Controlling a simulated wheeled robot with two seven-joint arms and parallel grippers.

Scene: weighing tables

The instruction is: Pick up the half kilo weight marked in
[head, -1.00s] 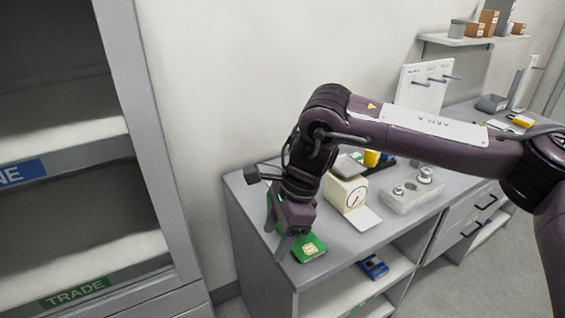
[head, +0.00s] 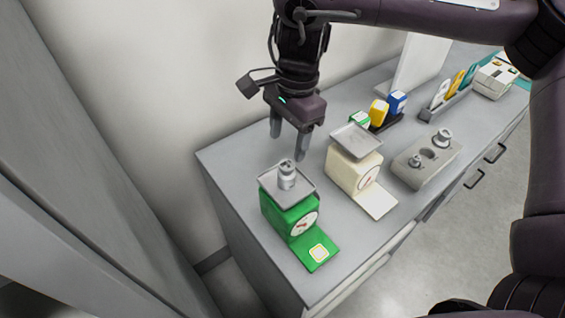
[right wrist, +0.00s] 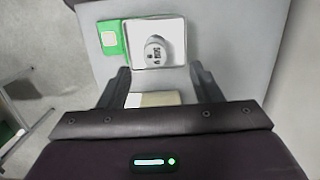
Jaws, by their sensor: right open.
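A grey metal weight (head: 287,175) with a knob stands upright on the square pan (head: 269,182) of a green dial scale (head: 290,215). In the right wrist view the weight (right wrist: 157,50) shows from above, with dark marking on it too small to read for sure. My right gripper (head: 289,146) is open and empty, pointing down just behind and above the weight. In the right wrist view its fingers (right wrist: 160,72) are spread wide, apart from the weight. My left gripper is not in view.
A cream dial scale (head: 352,172) stands right of the green one. Coloured boxes (head: 378,112) stand behind. A tall cabinet (head: 90,230) is at the left. The counter's left back corner is clear.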

